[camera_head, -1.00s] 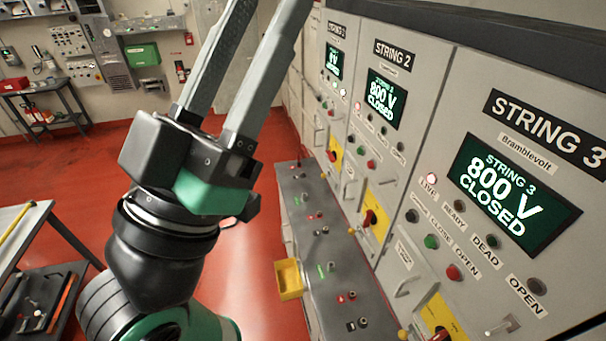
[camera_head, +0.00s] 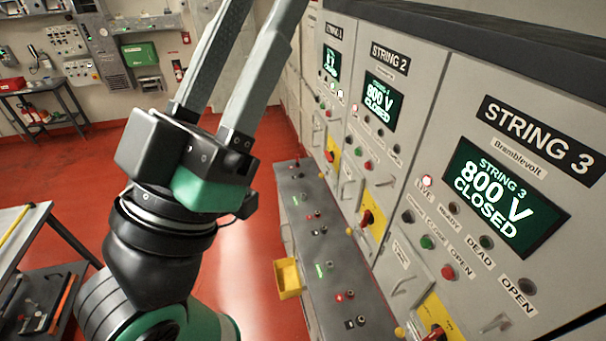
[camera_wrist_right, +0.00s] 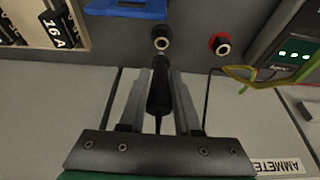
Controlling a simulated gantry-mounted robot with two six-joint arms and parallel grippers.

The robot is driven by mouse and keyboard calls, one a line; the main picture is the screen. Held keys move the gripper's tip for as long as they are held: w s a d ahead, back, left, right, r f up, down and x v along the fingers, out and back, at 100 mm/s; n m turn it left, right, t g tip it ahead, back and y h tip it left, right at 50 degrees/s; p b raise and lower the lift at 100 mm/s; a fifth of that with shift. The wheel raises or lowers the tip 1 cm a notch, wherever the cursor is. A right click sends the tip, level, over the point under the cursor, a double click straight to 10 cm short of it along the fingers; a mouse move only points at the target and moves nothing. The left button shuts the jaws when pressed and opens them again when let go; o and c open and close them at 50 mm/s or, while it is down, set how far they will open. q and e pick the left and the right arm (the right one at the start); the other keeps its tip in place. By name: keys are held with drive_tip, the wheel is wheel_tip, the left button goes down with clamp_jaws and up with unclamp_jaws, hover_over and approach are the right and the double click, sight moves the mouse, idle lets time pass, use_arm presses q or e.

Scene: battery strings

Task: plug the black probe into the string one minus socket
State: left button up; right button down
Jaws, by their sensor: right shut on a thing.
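In the right wrist view, my right gripper (camera_wrist_right: 159,75) is shut on the black probe (camera_wrist_right: 158,98), which lies between its fingers and points up the picture. Just ahead of the probe's tip is a black-ringed socket (camera_wrist_right: 161,44) on a grey panel. A small gap seems to show between them, but I cannot tell the depth. A red-ringed socket (camera_wrist_right: 220,43) sits to its right. No string label is readable beside them. In the head view, my left gripper (camera_head: 258,25) is open and empty, with its fingertips cut off by the top edge.
A blue part (camera_wrist_right: 126,8) is above. In the head view, cabinets line the right, with a grey ledge (camera_head: 335,262) and a yellow bin (camera_head: 288,278).

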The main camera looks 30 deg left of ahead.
drive_tip(key=shift+r+p, duration=1.75)
drive_tip(key=shift+r, duration=0.35)
